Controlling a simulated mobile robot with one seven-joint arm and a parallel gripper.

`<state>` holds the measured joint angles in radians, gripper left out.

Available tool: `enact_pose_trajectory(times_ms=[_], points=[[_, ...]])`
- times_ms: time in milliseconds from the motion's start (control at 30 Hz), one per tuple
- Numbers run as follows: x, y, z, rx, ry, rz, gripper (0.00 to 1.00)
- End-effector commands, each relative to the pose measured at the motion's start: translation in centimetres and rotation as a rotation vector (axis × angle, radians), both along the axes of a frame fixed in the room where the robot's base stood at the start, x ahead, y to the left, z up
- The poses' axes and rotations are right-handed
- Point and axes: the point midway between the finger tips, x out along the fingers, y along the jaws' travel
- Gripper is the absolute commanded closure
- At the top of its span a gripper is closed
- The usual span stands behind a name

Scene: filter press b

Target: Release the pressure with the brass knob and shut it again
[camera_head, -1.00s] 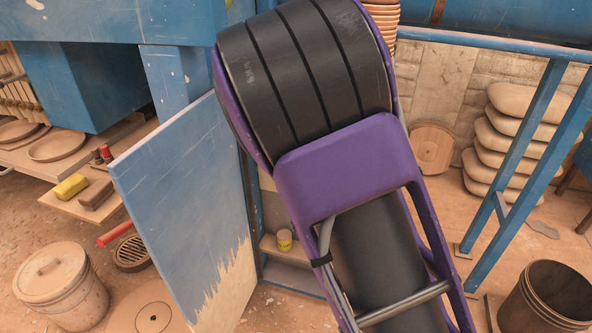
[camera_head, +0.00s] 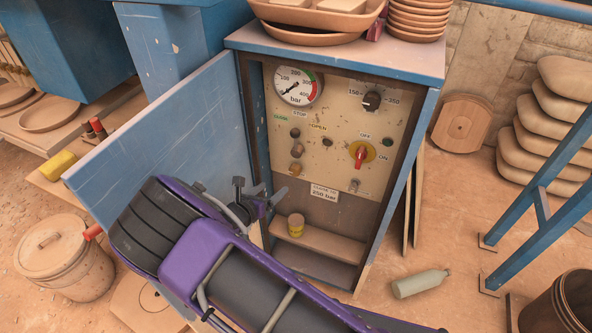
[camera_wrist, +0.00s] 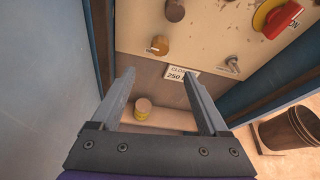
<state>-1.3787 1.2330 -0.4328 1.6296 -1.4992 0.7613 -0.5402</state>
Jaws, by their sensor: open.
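The brass knob (camera_head: 295,168) sits low on the left of the beige control panel (camera_head: 340,140), under a brown knob (camera_head: 297,150). In the wrist view the brass knob (camera_wrist: 160,45) shows just beyond the fingertips, the brown knob (camera_wrist: 175,10) above it. My gripper (camera_head: 258,190) is open and empty, below and left of the brass knob, apart from it; its two fingers (camera_wrist: 158,76) point towards the panel. The round pressure gauge (camera_head: 298,87) is at the panel's upper left; its needle points to the lower left, near the low end.
A red rotary switch (camera_head: 361,155) on yellow is to the right, with a black dial (camera_head: 372,101) above. The open blue door (camera_head: 170,130) stands left of the cabinet, close to my arm. A yellow tin (camera_head: 296,226) stands on the shelf below. A bottle (camera_head: 420,284) lies on the floor.

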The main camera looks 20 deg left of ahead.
Motion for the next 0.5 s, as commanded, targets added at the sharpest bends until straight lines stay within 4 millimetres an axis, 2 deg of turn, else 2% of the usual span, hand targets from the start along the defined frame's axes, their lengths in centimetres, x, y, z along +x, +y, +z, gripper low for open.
enact_pose_trajectory(times_ms=[500], points=[[10.3,-1.7,-4.4,0.003,0.001,-0.002,0.22]])
